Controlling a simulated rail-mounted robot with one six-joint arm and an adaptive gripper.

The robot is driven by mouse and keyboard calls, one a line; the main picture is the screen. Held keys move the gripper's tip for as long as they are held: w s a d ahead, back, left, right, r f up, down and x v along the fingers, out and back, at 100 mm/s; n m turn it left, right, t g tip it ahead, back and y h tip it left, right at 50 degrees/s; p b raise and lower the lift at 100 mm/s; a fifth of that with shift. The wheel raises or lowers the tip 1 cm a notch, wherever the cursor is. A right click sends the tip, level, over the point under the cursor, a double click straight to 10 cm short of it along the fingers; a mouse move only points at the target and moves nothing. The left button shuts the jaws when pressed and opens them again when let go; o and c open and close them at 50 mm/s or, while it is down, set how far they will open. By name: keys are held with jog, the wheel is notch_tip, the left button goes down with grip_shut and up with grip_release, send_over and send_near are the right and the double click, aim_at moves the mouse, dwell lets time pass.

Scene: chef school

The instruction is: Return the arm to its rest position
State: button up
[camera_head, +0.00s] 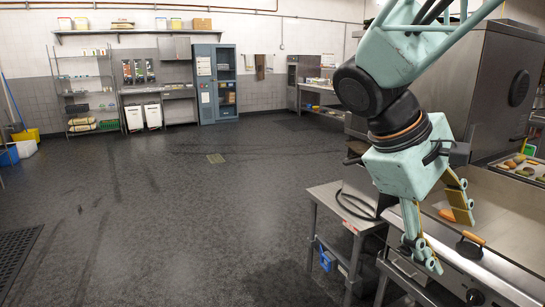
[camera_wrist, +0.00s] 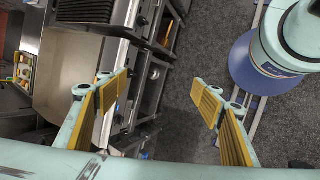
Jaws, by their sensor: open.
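My gripper (camera_head: 446,232) hangs from my teal arm on the right of the head view, above the front edge of the steel griddle (camera_head: 502,215). Its two fingers with yellow pads stand wide apart, and nothing is between them. In the wrist view my gripper (camera_wrist: 163,92) is also open and empty, with the dark floor (camera_wrist: 178,115) showing between the fingers. The griddle's pale surface (camera_wrist: 65,65) lies to the left there.
A low steel side table (camera_head: 335,205) stands left of the griddle. A blue cabinet (camera_head: 215,85) is at the back wall.

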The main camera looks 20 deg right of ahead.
jog(key=s+a+m+t+y, duration=0.1)
jog(key=s+a+t+y, duration=0.1)
jog(key=a, duration=0.9)
jog(key=s+a+m+t+y, duration=0.1)
jog(key=s+a+t+y, duration=0.2)
jog(key=a, duration=0.9)
jog(key=shift+s+a+t+y, duration=0.15)
jog(key=shift+s+t+y, duration=0.25)
jog(key=shift+y, duration=0.4)
jog(key=shift+f, duration=0.1)
jog(key=shift+f, duration=0.1)
jog(key=shift+f+b, duration=0.55)
jog(key=shift+r, duration=0.15)
notch_tip(320, 180, up, 3)
jog(key=p, duration=0.3)
